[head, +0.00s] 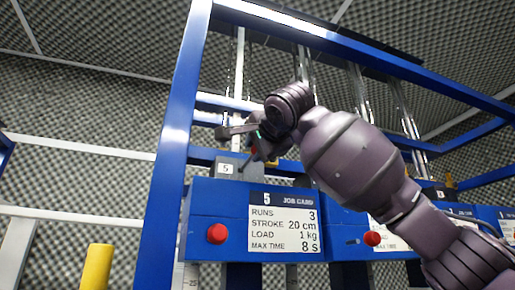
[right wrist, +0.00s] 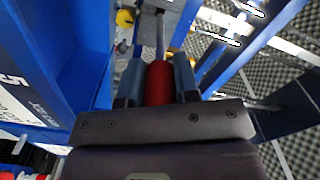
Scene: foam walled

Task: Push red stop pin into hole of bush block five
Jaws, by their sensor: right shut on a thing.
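My right gripper (head: 258,145) is up by the blue frame, just right of bush block five (head: 225,168), a grey block with a "5" label. In the right wrist view its two fingers (right wrist: 158,82) are shut on the red stop pin (right wrist: 159,84), one on each side. A thin grey rod runs on beyond the red part; I cannot tell whether it belongs to the pin. In the head view the pin is mostly hidden by the gripper. The hole of block five is not visible, so I cannot tell whether the pin touches it. My left gripper is not in view.
A blue box with job card 5 (head: 283,228) and a red button (head: 217,233) sits below the block. Blue uprights (head: 172,150) and a top beam frame the space. More blue boxes stand to the right. A yellow post (head: 97,268) stands at lower left.

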